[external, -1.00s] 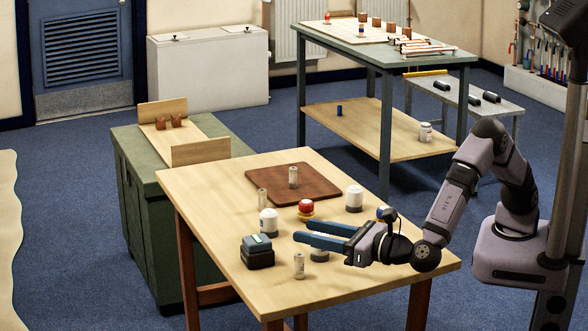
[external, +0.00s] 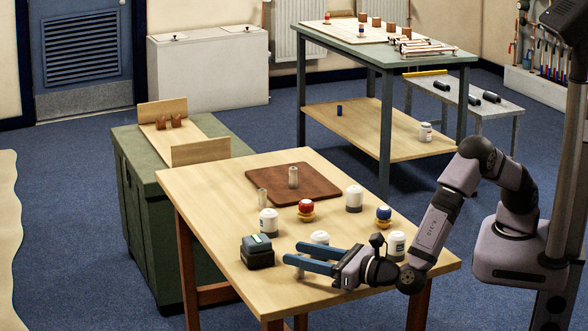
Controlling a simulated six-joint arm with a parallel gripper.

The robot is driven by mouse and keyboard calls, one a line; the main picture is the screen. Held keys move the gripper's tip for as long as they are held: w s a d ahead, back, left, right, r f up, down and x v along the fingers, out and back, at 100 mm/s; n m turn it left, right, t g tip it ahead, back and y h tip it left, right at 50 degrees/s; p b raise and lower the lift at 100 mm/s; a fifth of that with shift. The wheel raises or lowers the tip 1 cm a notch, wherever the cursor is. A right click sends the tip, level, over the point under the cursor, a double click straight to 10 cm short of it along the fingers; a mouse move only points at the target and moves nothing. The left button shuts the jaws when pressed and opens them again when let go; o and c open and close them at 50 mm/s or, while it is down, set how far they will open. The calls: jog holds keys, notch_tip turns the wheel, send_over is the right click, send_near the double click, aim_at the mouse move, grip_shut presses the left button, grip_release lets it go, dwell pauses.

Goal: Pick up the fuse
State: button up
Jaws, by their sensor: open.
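Small pale, glassy cylinders look like fuses. One fuse (external: 293,177) stands upright on the brown board (external: 325,187), and another (external: 262,196) stands on the wooden table left of the board. A third fuse (external: 299,272) near the table's front edge is mostly hidden by my gripper (external: 292,252). My gripper has blue fingers, points left and is open, low over the front of the table. The fingers overlap the third fuse in the picture; I cannot tell whether it is between them or touching them.
White-topped jars (external: 268,222), (external: 354,198), (external: 319,238) and (external: 397,243) stand around the table. A red-topped piece (external: 306,209), a blue-topped piece (external: 383,215) and a dark box (external: 257,252) stand among them.

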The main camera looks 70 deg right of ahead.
jog(key=shift+w+d+f, duration=0.15)
jog(key=shift+w, duration=1.1)
jog(key=shift+w+d+f, duration=0.1)
jog(key=shift+w, duration=1.1)
grip_shut()
